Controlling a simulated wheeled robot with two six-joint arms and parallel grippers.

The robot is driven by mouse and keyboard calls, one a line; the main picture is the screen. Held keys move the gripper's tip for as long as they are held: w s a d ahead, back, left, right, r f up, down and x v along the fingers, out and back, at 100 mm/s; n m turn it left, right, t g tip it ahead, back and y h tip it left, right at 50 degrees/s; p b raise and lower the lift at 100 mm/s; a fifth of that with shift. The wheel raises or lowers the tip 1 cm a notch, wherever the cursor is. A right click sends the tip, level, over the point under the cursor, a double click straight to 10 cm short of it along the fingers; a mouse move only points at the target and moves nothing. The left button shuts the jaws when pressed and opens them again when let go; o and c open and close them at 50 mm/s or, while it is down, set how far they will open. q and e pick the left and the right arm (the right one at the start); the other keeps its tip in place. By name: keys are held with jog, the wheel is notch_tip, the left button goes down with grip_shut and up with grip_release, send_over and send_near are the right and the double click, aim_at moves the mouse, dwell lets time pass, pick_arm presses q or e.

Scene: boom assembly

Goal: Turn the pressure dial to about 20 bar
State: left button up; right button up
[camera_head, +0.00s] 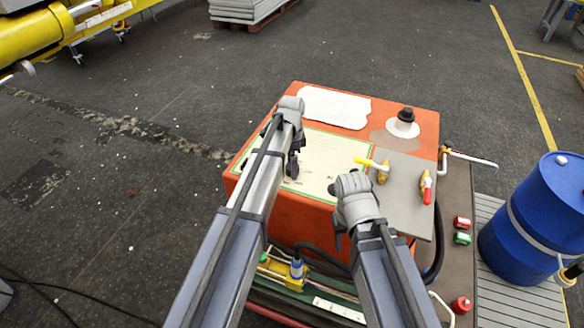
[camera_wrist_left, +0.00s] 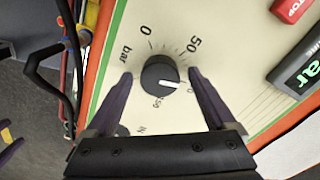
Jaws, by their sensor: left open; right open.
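The pressure dial (camera_wrist_left: 150,72) is a round black knob with a white pointer mark, on a cream panel in the left wrist view. Its pointer faces right and slightly down, below the 50 mark and towards a label partly hidden by a finger. My left gripper (camera_wrist_left: 160,80) is open, with one dark finger on each side of the knob. In the head view my left gripper (camera_head: 293,166) is over the panel (camera_head: 318,178), and the dial cannot be made out. My right gripper (camera_head: 338,241) is open and empty at the cabinet's near side.
The orange cabinet (camera_head: 300,218) has yellow (camera_head: 372,162) and red (camera_head: 427,190) handled valves on its right. Hoses and a yellow fitting (camera_head: 280,268) lie in front. A blue drum (camera_head: 535,215) stands at right. Floor at left is mostly clear.

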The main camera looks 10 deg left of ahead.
pick_arm(q)
jog(key=c, duration=1.4)
